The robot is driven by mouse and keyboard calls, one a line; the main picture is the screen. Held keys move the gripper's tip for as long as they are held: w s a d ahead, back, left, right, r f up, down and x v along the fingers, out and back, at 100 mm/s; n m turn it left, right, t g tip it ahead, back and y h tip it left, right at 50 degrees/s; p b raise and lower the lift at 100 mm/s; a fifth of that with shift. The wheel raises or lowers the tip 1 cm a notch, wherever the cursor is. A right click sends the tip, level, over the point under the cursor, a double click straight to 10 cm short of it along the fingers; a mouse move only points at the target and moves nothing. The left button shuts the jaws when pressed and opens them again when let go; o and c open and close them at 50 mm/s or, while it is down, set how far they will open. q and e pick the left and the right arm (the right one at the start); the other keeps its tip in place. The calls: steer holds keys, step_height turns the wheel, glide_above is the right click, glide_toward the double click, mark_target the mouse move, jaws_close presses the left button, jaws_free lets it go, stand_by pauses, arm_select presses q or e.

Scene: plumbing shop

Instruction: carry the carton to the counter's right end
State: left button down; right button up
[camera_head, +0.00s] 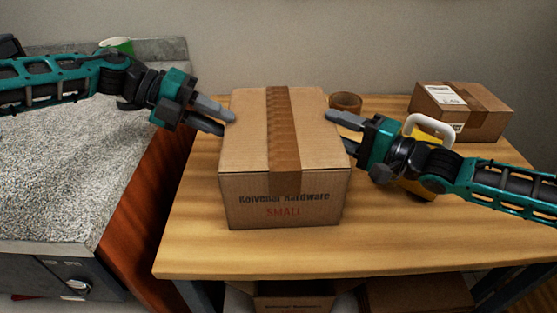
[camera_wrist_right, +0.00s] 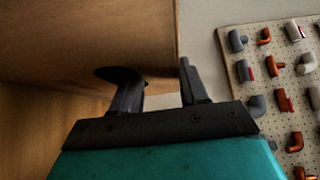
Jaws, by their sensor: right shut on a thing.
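The carton (camera_head: 285,200) is a closed brown box with brown tape over its top and "SMALL" printed in red on its front. It stands upright at the wooden counter (camera_head: 240,265), left of the middle. My left gripper (camera_head: 226,124) is at the carton's upper left edge; its fingers show a narrow gap, and whether they grip is unclear. My right gripper (camera_head: 338,129) is shut on the carton's right edge, with the lower finger partly hidden. The right wrist view shows its fingers (camera_wrist_right: 158,82) against the carton's brown face (camera_wrist_right: 80,40).
A smaller taped box (camera_head: 440,108) stands at the counter's back right. A tape roll (camera_head: 346,102) is behind the carton. A yellow thing with a white handle (camera_head: 432,125) is partly behind my right arm. The counter's front right is clear. Fittings hang on a pegboard (camera_wrist_right: 275,75).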

arm_select(q)
steer(key=shift+s+d, duration=0.1)
steer(key=shift+d, duration=0.05)
arm_select(e)
steer(key=shift+a+r, duration=0.15)
steer(key=shift+r, duration=0.15)
